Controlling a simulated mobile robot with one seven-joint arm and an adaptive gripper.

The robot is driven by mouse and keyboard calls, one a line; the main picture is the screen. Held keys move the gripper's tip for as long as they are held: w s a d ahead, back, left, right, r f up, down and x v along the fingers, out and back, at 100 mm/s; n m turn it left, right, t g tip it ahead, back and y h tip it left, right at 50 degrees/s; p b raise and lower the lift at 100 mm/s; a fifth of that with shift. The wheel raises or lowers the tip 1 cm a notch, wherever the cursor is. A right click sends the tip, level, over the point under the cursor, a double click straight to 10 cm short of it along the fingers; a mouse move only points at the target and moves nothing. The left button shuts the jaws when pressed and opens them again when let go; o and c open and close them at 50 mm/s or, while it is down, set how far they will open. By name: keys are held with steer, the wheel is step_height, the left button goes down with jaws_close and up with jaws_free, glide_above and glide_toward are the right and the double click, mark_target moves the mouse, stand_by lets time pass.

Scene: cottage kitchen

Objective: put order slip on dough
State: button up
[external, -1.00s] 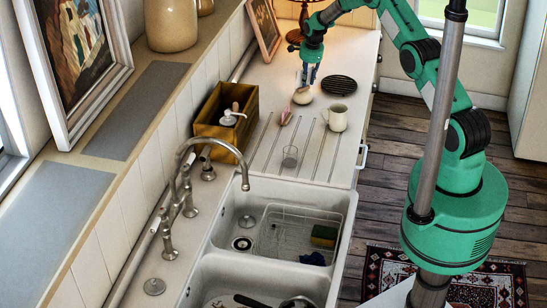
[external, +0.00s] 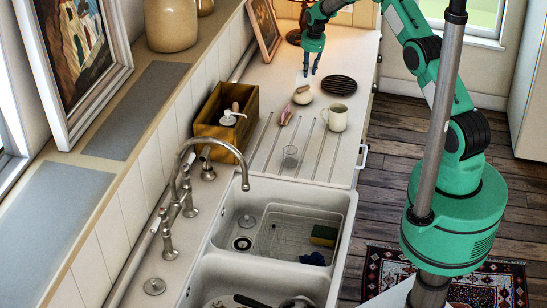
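A small pale round lump, probably the dough (external: 303,95), sits on the worktop beyond the sink, left of the mug. A small white patch (external: 301,77), possibly the order slip, shows just behind it and below my gripper; it is too small to be sure. My gripper (external: 310,73) points down above the worktop, behind the lump and apart from it. Its two fingers are spread with a gap between them, and I see nothing held there.
A cream mug (external: 336,118) and a dark round trivet (external: 339,85) stand close to the right. A pink item (external: 286,116) and a clear glass (external: 290,157) are in front. A wooden box (external: 225,118) stands left. The sink (external: 285,225) is nearer the camera.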

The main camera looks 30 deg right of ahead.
step_height(320, 180, up, 7)
steer(key=s, duration=0.1)
steer(key=shift+s+b, duration=0.15)
steer(key=shift+b, duration=0.3)
steer(key=shift+f, duration=0.1)
stand_by(0.4)
steer(key=s+a+r+n+t, duration=0.15)
steer(key=s+r+n, duration=0.25)
steer(key=s+r, duration=1)
steer(key=s+a+r+n, duration=0.2)
steer(key=s+r+n, duration=0.3)
steer(key=s+r, duration=0.95)
steer(key=s+a+r+n+t, duration=0.15)
steer(key=s+r+n, duration=0.4)
steer(key=s, duration=1.05)
steer(key=s+a+f+n, duration=0.1)
steer(key=s+n, duration=0.2)
steer(key=s, duration=1.4)
steer(key=shift+f+t, duration=0.3)
steer(key=shift+a+n, duration=0.1)
steer(key=shift+n, duration=0.15)
